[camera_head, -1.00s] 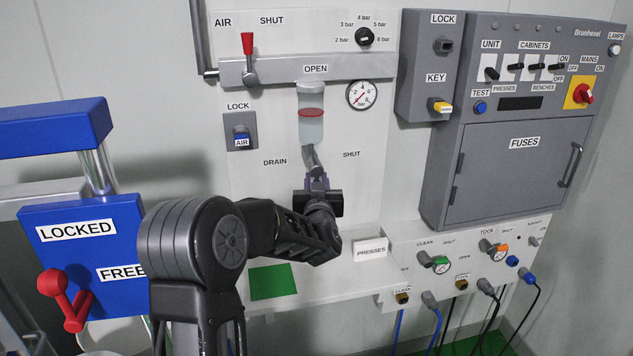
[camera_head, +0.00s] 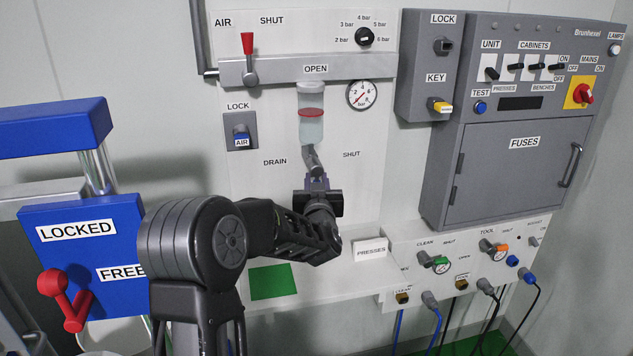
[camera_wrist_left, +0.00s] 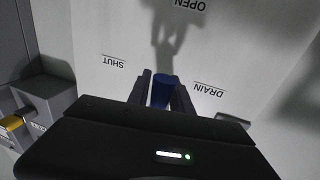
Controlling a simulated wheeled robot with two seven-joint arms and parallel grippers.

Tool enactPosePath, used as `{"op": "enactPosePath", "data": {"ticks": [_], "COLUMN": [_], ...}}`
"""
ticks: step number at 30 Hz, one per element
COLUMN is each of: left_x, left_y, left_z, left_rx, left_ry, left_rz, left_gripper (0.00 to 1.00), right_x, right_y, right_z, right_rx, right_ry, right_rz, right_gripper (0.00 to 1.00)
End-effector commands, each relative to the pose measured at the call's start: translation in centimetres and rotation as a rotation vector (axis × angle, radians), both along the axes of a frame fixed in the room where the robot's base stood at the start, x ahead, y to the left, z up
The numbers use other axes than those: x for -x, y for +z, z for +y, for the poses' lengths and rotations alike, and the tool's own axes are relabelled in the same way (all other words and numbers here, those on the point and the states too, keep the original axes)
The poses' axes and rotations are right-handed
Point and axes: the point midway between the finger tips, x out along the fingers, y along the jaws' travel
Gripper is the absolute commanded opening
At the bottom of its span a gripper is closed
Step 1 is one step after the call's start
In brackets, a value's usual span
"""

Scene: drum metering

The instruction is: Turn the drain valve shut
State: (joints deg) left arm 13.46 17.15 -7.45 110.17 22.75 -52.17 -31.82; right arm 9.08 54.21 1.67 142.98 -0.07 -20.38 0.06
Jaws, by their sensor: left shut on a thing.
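The drain valve (camera_head: 313,158) sits under the clear filter bowl (camera_head: 311,128) with its red ring. My left gripper (camera_head: 317,182) comes up from below and is shut on the lever's end. In the left wrist view the blue lever end (camera_wrist_left: 161,92) lies between the two dark fingers. The fingers and wrist hide much of the lever. My right gripper is not in view.
A pressure gauge (camera_head: 362,95) and the red air lever (camera_head: 248,50) are above. A grey cabinet (camera_head: 520,130) stands at the right. A blue lock block (camera_head: 80,250) is at the left. A ledge with a PRESSES sign (camera_head: 371,251) lies below.

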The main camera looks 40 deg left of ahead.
Motion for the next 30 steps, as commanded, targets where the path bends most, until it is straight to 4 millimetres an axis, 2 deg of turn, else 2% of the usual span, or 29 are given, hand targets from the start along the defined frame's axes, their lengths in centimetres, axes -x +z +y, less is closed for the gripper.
{"op": "enactPosePath", "data": {"ticks": [8, 14, 20, 30], "left_x": [0.0, -0.3, -0.7, -1.6], "left_y": [-0.1, -0.4, -0.5, -0.1], "left_z": [-0.1, -0.2, -0.5, -1.3], "left_rx": [0.007, 0.041, 0.110, 0.294], "left_ry": [0.000, -0.001, -0.001, -0.002], "left_rz": [-0.009, -0.050, -0.140, -0.369], "left_gripper": [0.00, 0.00, 0.00, 0.00], "right_x": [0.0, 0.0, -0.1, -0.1], "right_y": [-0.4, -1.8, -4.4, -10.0], "right_z": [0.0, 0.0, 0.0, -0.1], "right_rx": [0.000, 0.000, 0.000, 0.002], "right_ry": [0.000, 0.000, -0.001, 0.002], "right_rz": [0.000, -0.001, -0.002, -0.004], "right_gripper": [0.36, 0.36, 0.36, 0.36]}}
